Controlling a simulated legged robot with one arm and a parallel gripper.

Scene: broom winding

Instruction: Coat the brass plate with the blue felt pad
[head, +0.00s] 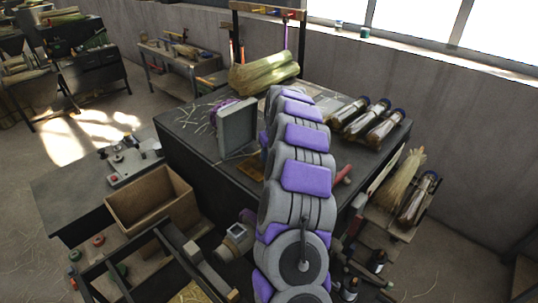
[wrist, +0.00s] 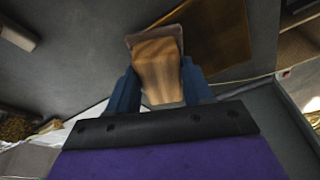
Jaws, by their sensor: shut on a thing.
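My gripper (wrist: 157,78) shows in the wrist view with its two blue-grey fingers closed on the sides of a tan wooden block (wrist: 158,58). A thin greyish-mauve rim at the block's far end looks like the edge of the pad; its felt face is hidden, and no clear blue shows on it. The brass plate (wrist: 218,32), a flat golden-brown sheet, lies just beyond and right of the block. I cannot tell whether they touch. In the head view the plate (head: 251,167) shows partly on the dark workbench, left of my arm, which hides my gripper.
An upright grey panel (head: 237,127) stands on the workbench (head: 195,155) close to the plate. A straw bundle (head: 263,72) lies at the back, and several bound brooms (head: 372,122) lie at the right. A cardboard box (head: 150,200) stands left of the bench.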

